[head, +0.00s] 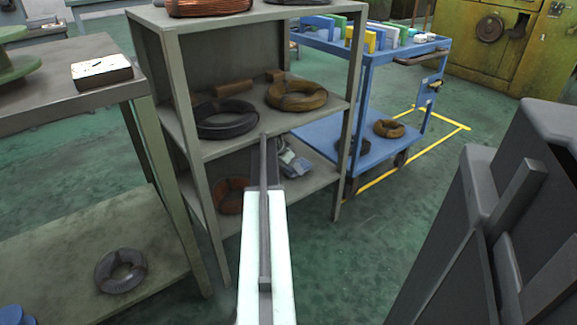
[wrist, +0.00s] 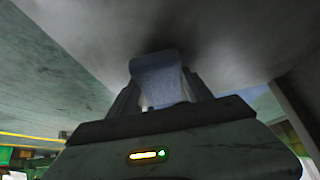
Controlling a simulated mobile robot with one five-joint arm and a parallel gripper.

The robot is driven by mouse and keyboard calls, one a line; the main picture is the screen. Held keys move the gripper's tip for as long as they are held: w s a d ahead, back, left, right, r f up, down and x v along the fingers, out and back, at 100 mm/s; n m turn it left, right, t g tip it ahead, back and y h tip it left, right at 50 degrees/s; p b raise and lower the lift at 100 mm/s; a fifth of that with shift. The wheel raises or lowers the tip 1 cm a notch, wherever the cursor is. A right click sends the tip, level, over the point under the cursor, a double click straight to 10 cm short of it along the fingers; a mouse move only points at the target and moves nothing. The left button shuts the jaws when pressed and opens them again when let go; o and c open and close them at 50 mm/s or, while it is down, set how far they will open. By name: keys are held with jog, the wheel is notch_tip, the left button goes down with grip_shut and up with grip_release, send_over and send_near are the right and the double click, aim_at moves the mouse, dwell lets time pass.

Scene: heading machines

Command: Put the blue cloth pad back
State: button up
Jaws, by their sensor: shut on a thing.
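The blue cloth pad (wrist: 158,72) shows in the wrist view as a pale blue-grey piece between the fingers of my gripper (wrist: 163,90). My gripper is shut on it. The pad's far end is close to a broad grey surface (wrist: 235,35); I cannot tell whether it touches. In the head view my arm reaches towards the grey shelf unit (head: 340,120). Small blue-grey shapes (head: 293,161) show beyond the arm at the lower shelf level, too small to tell gripper from pad there.
Wire coils (head: 228,119) lie on the shelves. A grey workbench (head: 60,70) stands at the left with a coil (head: 121,270) on its lower shelf. A blue cart (head: 364,60) with coloured items stands behind right. Green floor (head: 350,245) is open in front of the shelf's right side.

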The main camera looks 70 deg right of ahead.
jog(key=w, duration=0.1)
jog(key=w+d, duration=0.2)
jog(key=shift+w+d+f, duration=0.2)
jog(key=shift+w+f, duration=0.05)
jog(key=shift+w, duration=0.05)
jog(key=shift+s+a+f+b, duration=0.1)
jog(key=shift+f+b, duration=0.25)
jog(key=shift+b, duration=0.15)
jog(key=shift+s+a+f+b, duration=0.1)
jog(key=shift+f+b, duration=0.25)
jog(key=shift+b, duration=0.1)
jog(key=shift+r, duration=0.2)
jog(key=shift+f, duration=0.2)
jog(key=o, duration=1.2)
jog(key=shift+w, duration=0.1)
jog(key=shift+r, duration=0.1)
